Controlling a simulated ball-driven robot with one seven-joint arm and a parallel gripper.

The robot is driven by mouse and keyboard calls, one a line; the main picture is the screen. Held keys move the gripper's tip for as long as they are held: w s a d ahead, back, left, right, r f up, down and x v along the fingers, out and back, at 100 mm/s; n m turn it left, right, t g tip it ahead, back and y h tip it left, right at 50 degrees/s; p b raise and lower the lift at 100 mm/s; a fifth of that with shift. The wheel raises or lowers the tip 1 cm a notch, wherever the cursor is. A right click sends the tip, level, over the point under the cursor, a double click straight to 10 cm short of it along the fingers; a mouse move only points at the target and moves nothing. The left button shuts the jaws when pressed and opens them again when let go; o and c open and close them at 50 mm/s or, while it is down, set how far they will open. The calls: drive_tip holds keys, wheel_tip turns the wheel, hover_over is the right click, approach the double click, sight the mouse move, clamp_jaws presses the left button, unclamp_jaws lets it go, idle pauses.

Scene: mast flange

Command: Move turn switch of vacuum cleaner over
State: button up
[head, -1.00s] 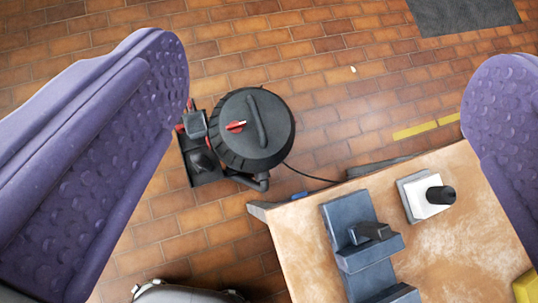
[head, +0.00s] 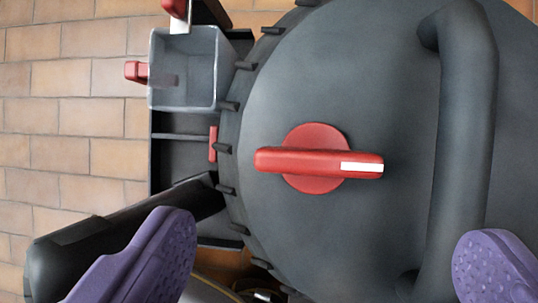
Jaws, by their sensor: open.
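The vacuum cleaner (head: 390,215) fills the middle and right of the head view, seen from above with its dark grey round lid. Its red turn switch (head: 305,160) sits on the lid, a round base with a bar lying left to right in the picture. A white mark is on the bar's right end. My gripper (head: 325,252) is open, one purple finger at the lower left and one at the lower right. The switch shows above and between the fingers, apart from both. Nothing is between the fingertips.
A thick dark carrying handle (head: 465,130) stands up right of the switch, above the right finger. A grey open box (head: 185,70) with red parts is at the upper left. A black hose or pipe (head: 130,230) runs behind the left finger. Brick floor (head: 65,110) shows at left.

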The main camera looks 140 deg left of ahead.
sight(318, 166)
drive_tip(key=b+x, duration=0.3)
drive_tip(key=x, duration=0.4)
drive_tip(key=shift+c, duration=0.2)
drive_tip(key=c, duration=1)
